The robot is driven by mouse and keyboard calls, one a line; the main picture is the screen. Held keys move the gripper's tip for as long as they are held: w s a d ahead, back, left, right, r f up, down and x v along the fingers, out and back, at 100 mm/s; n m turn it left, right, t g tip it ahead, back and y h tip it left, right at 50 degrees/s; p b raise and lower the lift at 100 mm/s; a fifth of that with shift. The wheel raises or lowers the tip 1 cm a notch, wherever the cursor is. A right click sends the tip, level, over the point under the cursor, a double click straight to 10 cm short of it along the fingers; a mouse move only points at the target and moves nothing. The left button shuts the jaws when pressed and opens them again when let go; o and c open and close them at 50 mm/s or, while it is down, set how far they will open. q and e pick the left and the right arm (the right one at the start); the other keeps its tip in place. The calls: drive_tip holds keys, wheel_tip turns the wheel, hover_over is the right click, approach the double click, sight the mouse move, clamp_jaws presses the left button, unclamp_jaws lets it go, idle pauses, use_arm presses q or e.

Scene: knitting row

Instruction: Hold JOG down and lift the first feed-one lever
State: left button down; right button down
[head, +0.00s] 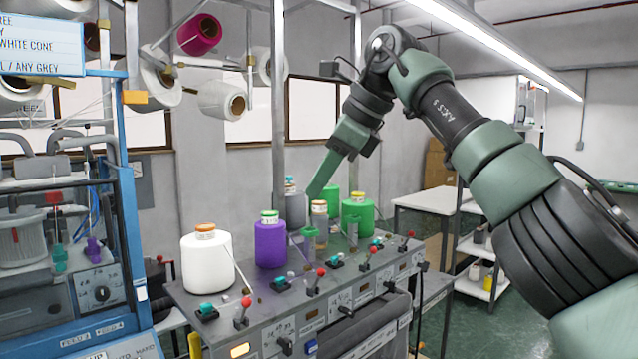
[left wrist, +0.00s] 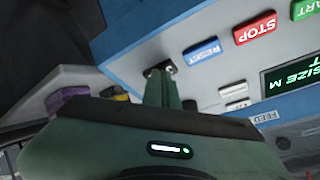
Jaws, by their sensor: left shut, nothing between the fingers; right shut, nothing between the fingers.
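In the left wrist view my left gripper (left wrist: 160,76) is shut. Its fingertips are at a small dark button or socket on the blue-edged control panel (left wrist: 215,85); the fingers hide part of it, and no JOG label is readable. Blue RESET (left wrist: 202,51), red STOP (left wrist: 254,29) and green START (left wrist: 308,9) buttons sit beside it. In the head view my right gripper (head: 312,194) is shut and empty, pointing down among the cones. Red-knobbed levers line the grey bench; the nearest lever (head: 242,312) stands well left of and below the right gripper, apart from it.
A white cone (head: 207,262), a purple cone (head: 270,243) and a green cone (head: 356,214) stand on the grey bench (head: 270,310). A vertical post (head: 279,100) rises behind them. The blue knitting machine (head: 127,220) is at left. A white table (head: 432,200) stands behind at right.

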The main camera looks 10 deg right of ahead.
use_arm(q)
drive_tip(key=s+r+p, duration=0.1)
drive_tip(key=s+d+r+p, duration=0.1)
drive_tip(key=r+p, duration=0.1)
drive_tip(key=d+r+p, duration=0.1)
drive_tip(key=p, duration=0.1)
drive_tip(key=shift+s+r, duration=0.25)
drive_tip(key=shift+s, duration=0.15)
